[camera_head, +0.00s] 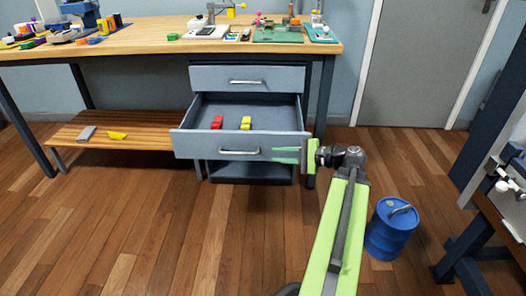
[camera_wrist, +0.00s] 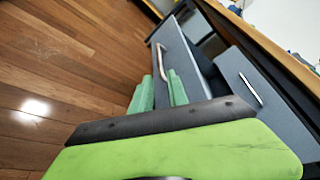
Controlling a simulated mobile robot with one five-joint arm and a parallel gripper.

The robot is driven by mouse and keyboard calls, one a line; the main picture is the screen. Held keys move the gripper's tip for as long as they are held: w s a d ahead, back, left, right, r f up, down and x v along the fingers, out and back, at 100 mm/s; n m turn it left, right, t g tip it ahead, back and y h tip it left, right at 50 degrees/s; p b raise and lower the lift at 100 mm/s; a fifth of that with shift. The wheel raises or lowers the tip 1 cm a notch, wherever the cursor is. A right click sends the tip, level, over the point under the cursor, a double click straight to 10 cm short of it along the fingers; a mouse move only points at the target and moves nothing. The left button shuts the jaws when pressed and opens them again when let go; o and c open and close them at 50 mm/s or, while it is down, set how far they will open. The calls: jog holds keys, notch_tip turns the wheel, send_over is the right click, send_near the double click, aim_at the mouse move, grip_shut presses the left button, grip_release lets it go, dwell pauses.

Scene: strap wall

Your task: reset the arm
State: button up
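My green arm reaches up from the bottom of the head view. My gripper (camera_head: 274,154) points left in front of the right part of the open drawer's front. Its two teal fingers stand apart with nothing seen between them, also in the wrist view (camera_wrist: 159,80). The drawer (camera_head: 195,146) is pulled out from the grey cabinet. Its silver handle (camera_head: 240,153) lies left of the fingertips; in the wrist view the handle (camera_wrist: 163,58) shows just beyond them. I cannot tell whether the fingers touch the drawer front.
A workbench (camera_head: 150,42) holds tools. A blue barrel (camera_head: 388,232) stands right of my arm. A low wooden bench (camera_head: 135,137) is at left. Floor at front left is clear.

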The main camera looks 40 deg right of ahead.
jog(key=shift+s+d+r, duration=0.1)
jog(key=shift+s+d, duration=0.2)
jog(key=shift+s, duration=0.2)
jog(key=w+a+n+g+y+p, duration=0.15)
jog(key=w+a, duration=0.25)
jog(key=a, duration=0.5)
jog(key=w+a+n+g+y+p, duration=0.1)
jog(key=w+a+n+g, duration=0.2)
jog(key=a, duration=0.7)
jog(key=w+a+n+g+y+p, duration=0.1)
jog(key=w+a+n+g+p, duration=0.2)
jog(key=a, duration=0.6)
jog(key=s+a+f+n+g+h+p, duration=0.25)
jog(key=a+f+n+g+h, duration=0.5)
jog(key=a, duration=0.85)
jog(key=d+f+n+t+h, duration=0.2)
jog(key=d+f+n+h, duration=0.15)
jog(key=d, duration=0.55)
notch_tip(320, 180, up, 38)
jog(key=p, duration=3.7)
jog(key=shift+s+a+f, duration=0.15)
jog(key=shift+s+a, duration=0.2)
jog(key=shift+a, duration=0.05)
